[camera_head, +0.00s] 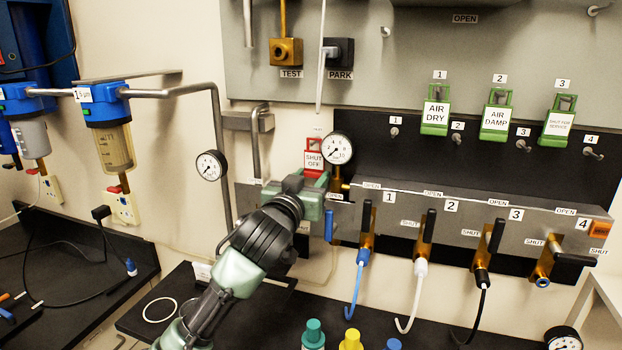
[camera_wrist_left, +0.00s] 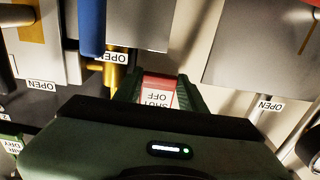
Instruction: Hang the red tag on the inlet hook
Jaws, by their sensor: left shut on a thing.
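The red tag (camera_head: 314,158), with a white "SHUT OFF" panel, is upright just left of the round gauge (camera_head: 337,149) in the head view. My left gripper (camera_head: 313,181) is shut on its lower part. In the left wrist view the tag (camera_wrist_left: 158,92) sits between the two fingers of the left gripper (camera_wrist_left: 160,98). A small label (camera_head: 318,132), too small to read, is just above the tag. I cannot make out the inlet hook behind the tag, nor whether the tag touches it. My right gripper is not in view.
Green tags (camera_head: 435,112) hang in a row at upper right, above bare pegs (camera_head: 522,146). The manifold (camera_head: 470,208) with several valve handles is right of my gripper. A vertical pipe (camera_head: 222,160) and another gauge (camera_head: 210,165) stand left. Bottles (camera_head: 314,335) are below.

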